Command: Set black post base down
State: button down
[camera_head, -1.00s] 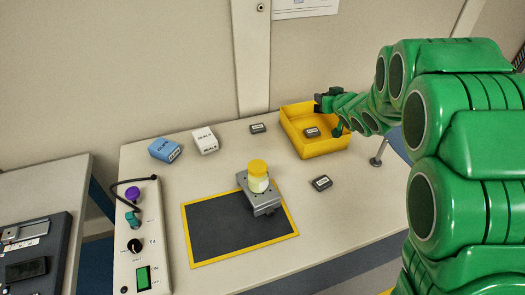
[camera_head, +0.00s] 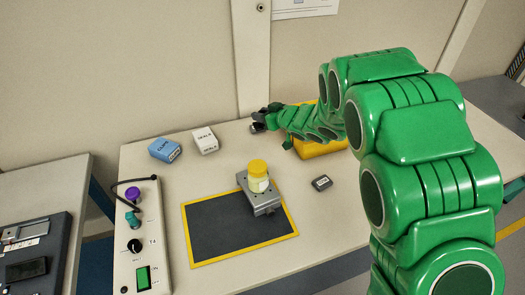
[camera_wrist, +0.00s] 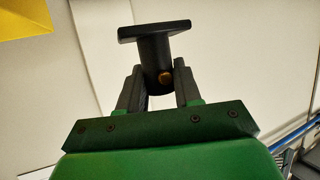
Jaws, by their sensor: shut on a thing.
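The black post base (camera_wrist: 157,45) shows in the wrist view as a flat dark plate on a short round post with a brass-coloured screw. My gripper (camera_wrist: 159,92) is shut on the post, one finger on each side. In the head view my gripper (camera_head: 264,118) is over the back of the table, left of the yellow bin (camera_head: 320,150). The post base is small and dark there and hard to tell from the fingers. Its height above the table cannot be told.
A blue box (camera_head: 165,150) and a white box (camera_head: 205,140) lie to the left. A device with a yellow cap (camera_head: 258,168) stands on a yellow-edged dark mat (camera_head: 225,235). A control box (camera_head: 143,245) lines the left edge.

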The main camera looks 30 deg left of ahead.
jog(key=shift+f, duration=5.35)
jog(key=shift+f, duration=0.6)
jog(key=c, duration=0.8)
grip_release()
jog(key=shift+r, duration=0.55)
jog(key=v, duration=1.2)
jog(key=shift+s, duration=0.1)
